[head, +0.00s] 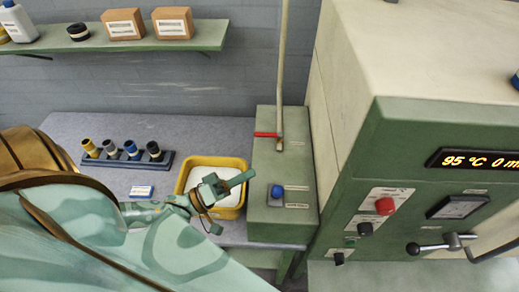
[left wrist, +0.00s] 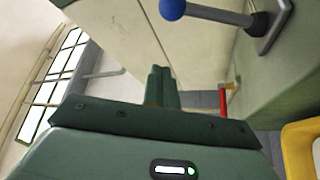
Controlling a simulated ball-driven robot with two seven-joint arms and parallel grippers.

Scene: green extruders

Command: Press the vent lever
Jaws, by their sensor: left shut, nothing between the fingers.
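A lever with a blue ball end (head: 277,191) is on the green box (head: 262,228) right of the yellow tray; its label is too small to read. In the left wrist view the blue ball (left wrist: 172,8) sits on a grey rod from a metal plate, at the top. My left gripper (head: 250,174) is left of the blue ball, over the tray's right edge, apart from the ball. Its fingers (left wrist: 161,85) are shut with nothing between them. My right gripper is in neither view.
A red handle (head: 266,134) on a pipe stands behind the blue lever. The yellow tray (head: 181,184) holds white material. A rack (head: 125,166) with several coloured-top pieces is behind my arm. A large green machine (head: 400,150) with a black-ball lever (head: 412,248) blocks the right.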

